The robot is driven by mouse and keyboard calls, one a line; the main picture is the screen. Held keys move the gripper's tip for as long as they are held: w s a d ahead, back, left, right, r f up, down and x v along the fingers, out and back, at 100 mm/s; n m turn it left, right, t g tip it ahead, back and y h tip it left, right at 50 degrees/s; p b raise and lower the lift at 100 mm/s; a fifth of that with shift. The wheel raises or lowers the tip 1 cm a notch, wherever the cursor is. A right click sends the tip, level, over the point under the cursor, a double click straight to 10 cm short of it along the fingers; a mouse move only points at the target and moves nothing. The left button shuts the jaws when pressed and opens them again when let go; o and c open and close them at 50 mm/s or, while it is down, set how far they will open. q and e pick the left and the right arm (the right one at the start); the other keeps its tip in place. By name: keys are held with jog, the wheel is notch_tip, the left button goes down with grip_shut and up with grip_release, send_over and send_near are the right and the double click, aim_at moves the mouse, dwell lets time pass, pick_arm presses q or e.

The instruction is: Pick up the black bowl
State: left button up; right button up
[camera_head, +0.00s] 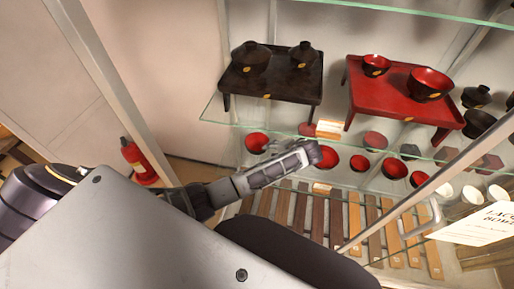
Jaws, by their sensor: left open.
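Two dark lidded bowls stand on a black footed tray (292,90) on the upper glass shelf: a larger black bowl (250,58) at left and a smaller dark bowl (303,55) at right. More black bowls (477,122) stand at the far right, so I cannot tell which one the task names. My left gripper (312,153) is open, in front of the shelves and below the black tray in the picture. It looks empty and apart from the bowls. It hides part of the lower shelf. My right gripper is not in view.
A red footed tray (388,98) with a small red bowl (375,65) and a larger red bowl (431,83) stands right of the black tray. Several red-lined bowls fill the shelf below. Glass shelf edges, metal posts and a red fire extinguisher (138,160) surround my arm.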

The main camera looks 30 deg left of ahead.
aim_at(264, 151)
pick_arm(q)
jog(key=shift+x, duration=1.15)
jog(key=shift+x, duration=2.65)
jog(key=shift+r, duration=0.1)
grip_shut()
